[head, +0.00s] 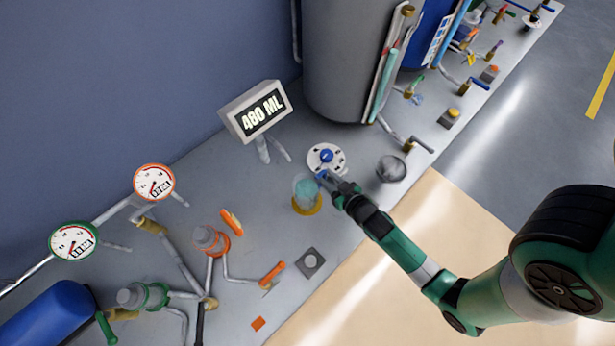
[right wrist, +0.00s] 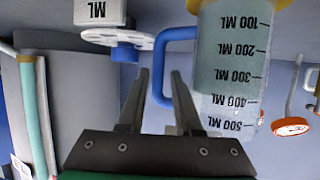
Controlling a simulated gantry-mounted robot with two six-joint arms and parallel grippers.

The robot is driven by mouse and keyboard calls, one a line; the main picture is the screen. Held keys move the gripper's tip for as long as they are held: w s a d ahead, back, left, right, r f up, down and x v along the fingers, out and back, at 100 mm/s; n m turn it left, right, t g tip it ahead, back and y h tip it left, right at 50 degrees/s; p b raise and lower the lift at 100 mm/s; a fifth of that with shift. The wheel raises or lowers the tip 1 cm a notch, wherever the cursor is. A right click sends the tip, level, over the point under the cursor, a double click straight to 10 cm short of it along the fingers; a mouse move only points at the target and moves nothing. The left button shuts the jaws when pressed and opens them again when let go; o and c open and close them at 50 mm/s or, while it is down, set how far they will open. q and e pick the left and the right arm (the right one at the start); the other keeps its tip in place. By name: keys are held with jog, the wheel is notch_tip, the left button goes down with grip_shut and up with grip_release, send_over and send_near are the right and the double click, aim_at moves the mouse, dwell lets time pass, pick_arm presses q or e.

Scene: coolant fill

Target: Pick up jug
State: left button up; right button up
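The jug (head: 306,190) stands on the grey bench in the head view, clear-walled with pale blue tint and a yellow base. In the right wrist view the jug (right wrist: 230,70) appears upside down, with a millilitre scale and a blue handle (right wrist: 160,70). My right gripper (head: 328,179) is at the jug's handle side. In the right wrist view the right gripper's fingers (right wrist: 161,75) are apart, and the upright part of the handle lies between their tips. Gaps show beside the handle; I cannot see firm contact. My left gripper is not in view.
A white disc with a blue centre (head: 326,158) lies just behind the jug, and a grey round item (head: 390,168) is to its right. A display reading 480 ML (head: 257,111) stands behind. A large grey tank (head: 345,60) and several pipes and gauges flank the area.

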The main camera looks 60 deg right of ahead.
jog(key=x, duration=0.4)
jog(key=shift+w+d+r, duration=0.15)
jog(key=shift+w+d, duration=0.05)
jog(key=shift+c, duration=0.2)
grip_shut()
jog(key=shift+r, duration=0.1)
dwell(0.9)
